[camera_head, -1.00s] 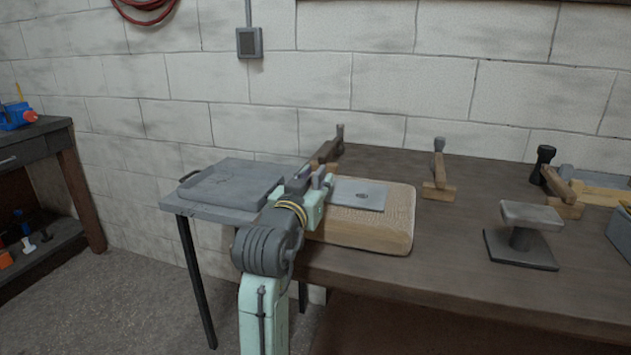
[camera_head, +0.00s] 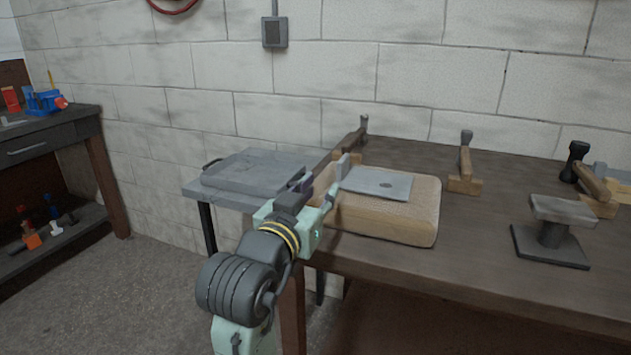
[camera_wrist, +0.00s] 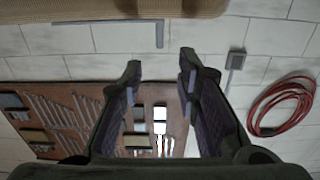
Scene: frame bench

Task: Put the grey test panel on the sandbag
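The grey test panel (camera_head: 378,183) is a flat plate with a small hole and an upright tab at its left end. It lies on top of the tan sandbag (camera_head: 405,222) at the left end of the bench. In the wrist view the panel (camera_wrist: 110,22) shows edge-on as a thin grey L along the sandbag (camera_wrist: 110,8). My gripper (camera_head: 318,198) is just left of the panel and its tab. In the wrist view my gripper (camera_wrist: 160,70) has its fingers spread, with nothing held between them. The tab appears beyond the fingertips, apart from them.
A grey side table (camera_head: 200,190) with a shallow tray (camera_head: 250,172) stands left of the bench. Wooden clamps (camera_head: 465,172) line the back of the brown bench (camera_head: 480,235). A small pedestal stand (camera_head: 552,232) stands to the right. Bare bench top lies between sandbag and stand.

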